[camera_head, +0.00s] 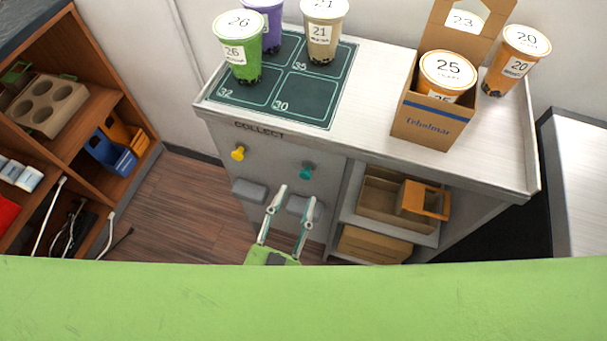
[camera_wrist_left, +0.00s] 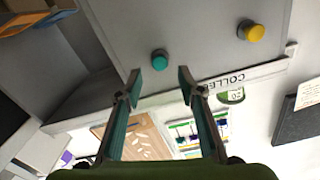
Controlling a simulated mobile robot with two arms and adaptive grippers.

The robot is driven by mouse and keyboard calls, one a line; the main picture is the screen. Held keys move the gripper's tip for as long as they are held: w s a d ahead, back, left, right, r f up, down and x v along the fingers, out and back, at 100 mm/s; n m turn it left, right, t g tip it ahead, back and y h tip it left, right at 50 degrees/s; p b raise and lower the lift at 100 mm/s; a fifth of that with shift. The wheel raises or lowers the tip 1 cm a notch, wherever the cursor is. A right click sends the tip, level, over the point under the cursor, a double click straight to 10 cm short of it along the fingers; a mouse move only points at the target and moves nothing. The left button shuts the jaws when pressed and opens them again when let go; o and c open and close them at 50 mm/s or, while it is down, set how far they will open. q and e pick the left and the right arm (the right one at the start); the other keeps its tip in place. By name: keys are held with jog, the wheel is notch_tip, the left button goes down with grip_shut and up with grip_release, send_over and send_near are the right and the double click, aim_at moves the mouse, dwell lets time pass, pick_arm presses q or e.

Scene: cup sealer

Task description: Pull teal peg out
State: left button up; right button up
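The teal peg (camera_head: 306,171) sticks out of the front panel of the counter, below the mat and to the right of a yellow peg (camera_head: 238,153). In the left wrist view the teal peg (camera_wrist_left: 160,60) lies ahead of the fingertips, near the middle, with the yellow peg (camera_wrist_left: 251,31) to its upper right. My left gripper (camera_head: 292,198) is open, its two fingers apart and empty, in front of the panel just below the teal peg. The fingers also show in the left wrist view (camera_wrist_left: 160,84); they do not touch the peg. My right gripper is not in view.
Grey handles (camera_head: 249,190) sit on the panel below the pegs. The counter holds a dark green mat (camera_head: 301,99) with several cups and a cardboard carrier (camera_head: 422,122). An open shelf (camera_head: 386,222) with boxes is to the right. A wooden cabinet (camera_head: 99,109) stands at left.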

pick_arm(q)
jog(key=x, duration=0.6)
jog(key=shift+w+d, duration=0.1)
jog(key=shift+w, duration=0.15)
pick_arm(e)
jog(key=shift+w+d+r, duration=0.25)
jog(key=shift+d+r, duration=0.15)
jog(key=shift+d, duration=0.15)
pick_arm(q)
grip_shut()
jog(key=p, duration=0.3)
send_near(304, 178)
jog(key=x, duration=0.3)
jog(key=shift+w+d, duration=0.1)
jog(key=shift+w, duration=0.05)
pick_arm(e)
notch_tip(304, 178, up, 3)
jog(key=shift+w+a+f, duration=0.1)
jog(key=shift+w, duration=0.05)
